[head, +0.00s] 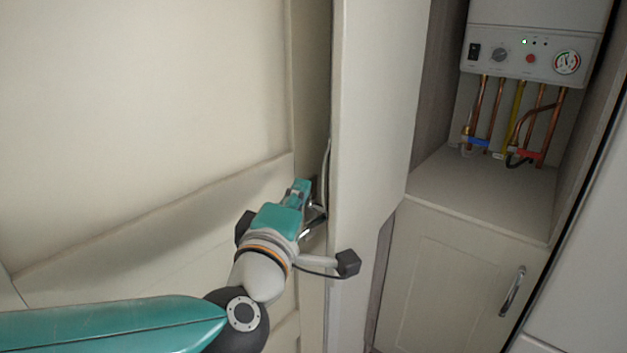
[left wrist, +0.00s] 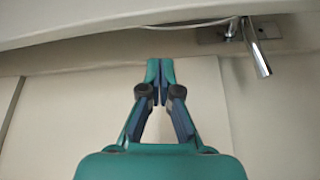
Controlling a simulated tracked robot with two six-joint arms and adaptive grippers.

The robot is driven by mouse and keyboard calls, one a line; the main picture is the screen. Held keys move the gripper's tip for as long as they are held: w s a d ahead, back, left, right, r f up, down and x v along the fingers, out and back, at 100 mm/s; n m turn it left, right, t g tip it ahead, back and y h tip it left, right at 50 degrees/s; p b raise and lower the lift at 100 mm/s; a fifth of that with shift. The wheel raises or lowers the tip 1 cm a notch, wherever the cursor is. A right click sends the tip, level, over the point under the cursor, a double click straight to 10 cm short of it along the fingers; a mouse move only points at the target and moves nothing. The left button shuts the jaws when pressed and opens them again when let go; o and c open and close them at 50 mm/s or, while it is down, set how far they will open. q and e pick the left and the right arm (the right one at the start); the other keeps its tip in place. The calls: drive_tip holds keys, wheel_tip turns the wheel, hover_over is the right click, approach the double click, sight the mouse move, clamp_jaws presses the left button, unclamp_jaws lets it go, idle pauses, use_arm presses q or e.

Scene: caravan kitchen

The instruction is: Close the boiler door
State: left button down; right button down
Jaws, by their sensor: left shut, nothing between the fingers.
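The boiler door (head: 375,110) is a tall pale panel standing open, to the left of the boiler cupboard. The white boiler (head: 530,45) shows in the cupboard, with a dial and knobs above copper pipes. My left gripper (head: 301,187) is on the left side of the door, close to its edge. In the left wrist view the fingertips (left wrist: 160,70) are together and hold nothing. A shiny metal piece (left wrist: 257,50) on a plate is to their upper right, apart from them. I cannot tell whether the gripper touches the door. My right gripper is not in view.
A pale wall panel with a ledge (head: 150,230) is on the left, close to my arm. Below the boiler is a shelf (head: 480,190) and a shut lower cupboard (head: 450,270) with a metal handle (head: 513,291). A white surface (head: 580,250) bounds the right side.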

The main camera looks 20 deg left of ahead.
use_arm(q)
drive_tip(key=w+p, duration=0.1)
drive_tip(key=w, duration=0.8)
drive_tip(key=shift+w+a+r, duration=0.15)
drive_tip(key=shift+a+r, duration=0.15)
drive_tip(key=shift+a, duration=0.1)
